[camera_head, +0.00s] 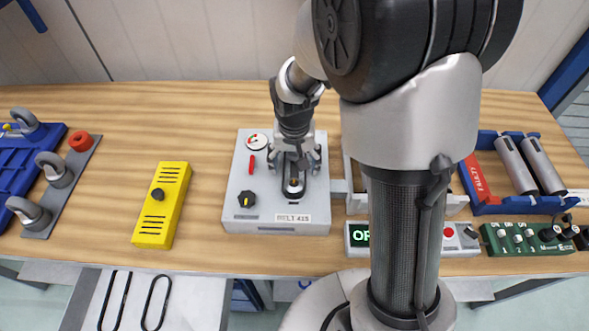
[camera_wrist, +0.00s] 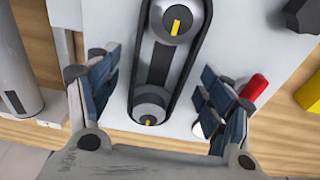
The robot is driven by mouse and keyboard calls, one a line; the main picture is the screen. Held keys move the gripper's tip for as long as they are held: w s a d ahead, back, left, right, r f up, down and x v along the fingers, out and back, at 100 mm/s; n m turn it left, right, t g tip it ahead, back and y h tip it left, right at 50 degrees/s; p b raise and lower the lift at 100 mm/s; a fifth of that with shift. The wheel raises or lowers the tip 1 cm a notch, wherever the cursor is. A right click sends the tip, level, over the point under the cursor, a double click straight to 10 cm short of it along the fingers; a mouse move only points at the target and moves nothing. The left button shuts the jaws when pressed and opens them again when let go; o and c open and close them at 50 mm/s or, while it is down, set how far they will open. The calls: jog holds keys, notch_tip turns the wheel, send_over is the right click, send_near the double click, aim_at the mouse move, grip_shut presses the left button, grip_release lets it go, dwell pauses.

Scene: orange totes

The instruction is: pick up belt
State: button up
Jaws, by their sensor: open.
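The belt (camera_wrist: 194,60) is a black loop. In the wrist view it runs around a far pulley (camera_wrist: 173,20) and a near pulley (camera_wrist: 150,106), both grey with a yellow mark. The pulleys sit on a light grey belt unit (camera_head: 240,215), in the middle of the bench in the head view. My gripper (camera_head: 295,158) points down over this unit and hides part of the belt there. In the wrist view my gripper (camera_wrist: 155,72) is open, one finger on each side of the belt's near end. Both fingers look apart from the belt, and nothing is held.
The unit carries a gauge, a red handle (camera_wrist: 253,87) close by the right finger, and a black knob (camera_head: 246,199). A yellow box (camera_head: 161,205) stands left. Blue-framed cylinders (camera_head: 515,165) and a green control box (camera_head: 527,239) are right. Dark loops (camera_head: 157,302) show below the bench.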

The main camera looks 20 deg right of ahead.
jog(key=shift+c, duration=0.5)
jog(key=c, duration=1)
